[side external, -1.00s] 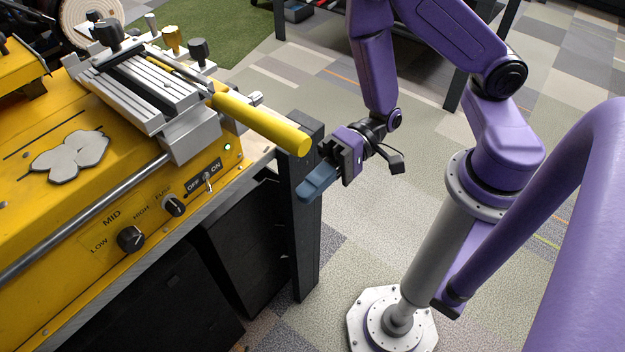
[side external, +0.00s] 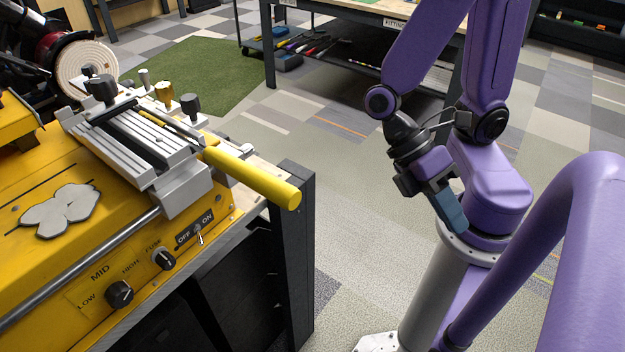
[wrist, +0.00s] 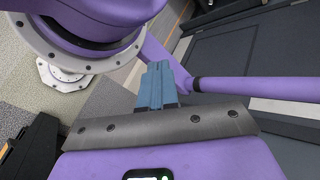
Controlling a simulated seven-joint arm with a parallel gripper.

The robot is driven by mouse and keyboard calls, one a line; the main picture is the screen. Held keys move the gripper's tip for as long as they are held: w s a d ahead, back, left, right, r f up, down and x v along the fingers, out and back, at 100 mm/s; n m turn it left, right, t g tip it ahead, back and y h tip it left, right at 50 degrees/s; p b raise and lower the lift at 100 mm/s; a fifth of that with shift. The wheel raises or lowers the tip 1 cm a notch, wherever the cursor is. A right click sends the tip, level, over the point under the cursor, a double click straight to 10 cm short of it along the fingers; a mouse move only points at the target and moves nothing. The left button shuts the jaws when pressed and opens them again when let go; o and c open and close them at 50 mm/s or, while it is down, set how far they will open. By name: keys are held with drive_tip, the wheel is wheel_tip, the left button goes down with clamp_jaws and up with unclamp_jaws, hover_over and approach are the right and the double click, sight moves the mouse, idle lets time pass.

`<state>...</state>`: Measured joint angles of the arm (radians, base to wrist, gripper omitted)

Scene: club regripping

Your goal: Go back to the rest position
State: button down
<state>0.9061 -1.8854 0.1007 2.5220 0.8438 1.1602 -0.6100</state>
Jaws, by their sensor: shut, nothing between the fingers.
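My gripper (side external: 452,212) hangs to the right of the yellow machine, close to my own base column, pointing down and to the right. Its blue fingers are shut together with nothing between them. In the wrist view the closed fingers (wrist: 158,82) point toward the floor beside my base. A yellow cylindrical handle (side external: 258,177) sticks out from the silver clamp (side external: 150,150) on the yellow machine (side external: 75,262), well to the left of my gripper and apart from it.
A dark post (side external: 298,255) stands below the handle's end. A purple tube (side external: 535,225) arches at the right, near my gripper. A bench (side external: 335,22) with a tool shelf is at the back. Carpeted floor (side external: 335,190) lies clear between machine and gripper.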

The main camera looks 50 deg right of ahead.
drive_tip(key=w+d+r+n+t+h, duration=0.1)
drive_tip(key=w+d+t, duration=0.2)
drive_tip(key=w+t, duration=0.7)
drive_tip(key=shift+w+d+r, duration=0.2)
drive_tip(key=shift+w+d, duration=0.2)
drive_tip(key=shift+w, duration=0.2)
